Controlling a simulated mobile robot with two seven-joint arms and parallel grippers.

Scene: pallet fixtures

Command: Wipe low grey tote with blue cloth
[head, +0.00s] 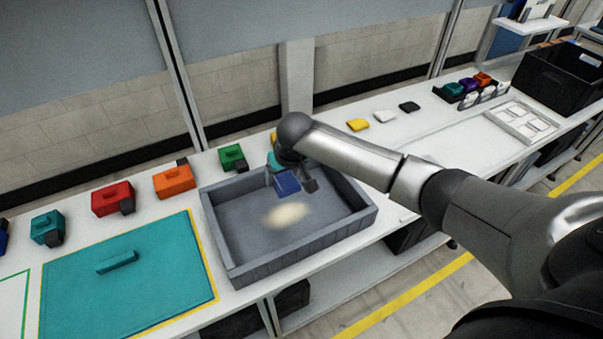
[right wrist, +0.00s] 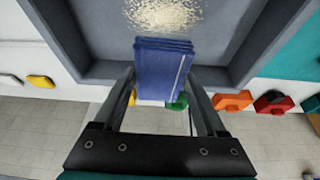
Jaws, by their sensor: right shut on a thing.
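The low grey tote (head: 310,249) stands on the white bench, open at the top. A pale, speckled patch (head: 287,214) lies on its floor near the middle; the patch also shows at the top of the right wrist view (right wrist: 172,14). My right gripper (head: 291,181) is over the far part of the tote, shut on the folded blue cloth (right wrist: 163,68). The cloth (head: 286,184) is beside the patch, on its far side. I cannot tell whether the cloth touches the tote floor. My left gripper is out of view.
A teal mat (head: 150,295) with a teal handled piece (head: 117,262) lies left of the tote. Orange (head: 174,180), red (head: 112,199) and green (head: 232,157) blocks line the bench behind. A black crate (head: 562,75) and a white tray (head: 522,122) are at the right.

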